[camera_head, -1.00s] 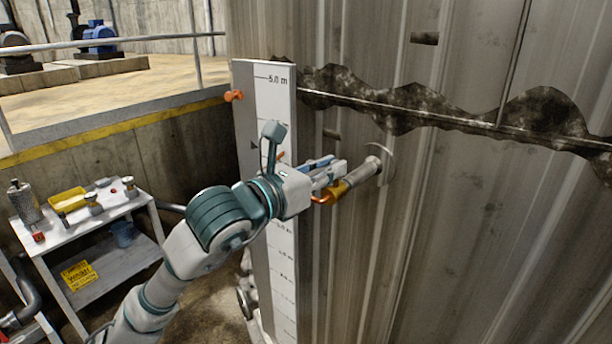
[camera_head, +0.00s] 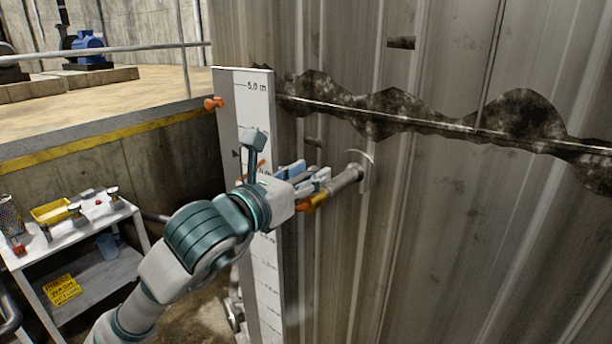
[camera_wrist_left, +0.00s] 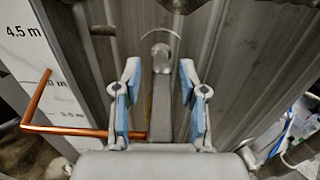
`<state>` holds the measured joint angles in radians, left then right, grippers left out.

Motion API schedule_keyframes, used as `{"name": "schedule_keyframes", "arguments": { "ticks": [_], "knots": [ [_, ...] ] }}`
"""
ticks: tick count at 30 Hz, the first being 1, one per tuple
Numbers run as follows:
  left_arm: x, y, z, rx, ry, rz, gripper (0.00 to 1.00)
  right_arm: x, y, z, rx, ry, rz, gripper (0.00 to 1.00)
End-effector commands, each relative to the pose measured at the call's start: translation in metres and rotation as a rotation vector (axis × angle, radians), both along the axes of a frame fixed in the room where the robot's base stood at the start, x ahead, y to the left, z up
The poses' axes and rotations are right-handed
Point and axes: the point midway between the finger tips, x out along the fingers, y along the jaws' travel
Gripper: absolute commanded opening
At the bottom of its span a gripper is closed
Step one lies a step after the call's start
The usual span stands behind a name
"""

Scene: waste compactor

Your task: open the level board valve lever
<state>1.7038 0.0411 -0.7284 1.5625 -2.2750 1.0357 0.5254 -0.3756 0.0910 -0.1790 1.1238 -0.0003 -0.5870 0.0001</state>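The valve assembly on the tank wall has a grey pipe stub (camera_head: 346,180) with a round plate behind it and a brass-orange body (camera_head: 312,204), partly hidden by my left gripper (camera_head: 318,182). In the left wrist view, my left gripper (camera_wrist_left: 158,85) is open, its blue-padded fingers on either side of a grey bar (camera_wrist_left: 162,115), with gaps visible. I cannot tell whether this bar is the lever. A bent copper rod (camera_wrist_left: 70,131) runs in from the left towards the fingers. The level board (camera_head: 266,280) stands beside the valve. My right gripper is not in view.
The ribbed tank wall (camera_head: 440,230) fills the right side. A white cart (camera_head: 85,228) with small items stands at lower left, below a railed concrete platform (camera_head: 130,100). An orange fitting (camera_head: 213,103) sticks out at the board's upper left.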

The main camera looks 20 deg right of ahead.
Motion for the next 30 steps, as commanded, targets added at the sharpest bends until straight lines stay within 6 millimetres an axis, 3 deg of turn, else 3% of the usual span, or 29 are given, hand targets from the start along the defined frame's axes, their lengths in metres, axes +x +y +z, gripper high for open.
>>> {"name": "schedule_keyframes", "arguments": {
  "ticks": [10,21,30],
  "knots": [
    [-0.005,0.006,-0.001,0.001,0.001,-0.001,0.43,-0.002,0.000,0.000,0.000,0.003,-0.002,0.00],
    [-0.049,0.067,-0.002,0.001,0.000,0.000,0.43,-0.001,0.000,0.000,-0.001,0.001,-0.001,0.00],
    [-0.068,0.092,-0.003,0.003,0.002,0.000,0.43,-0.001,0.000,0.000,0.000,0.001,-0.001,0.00]
  ]
}}
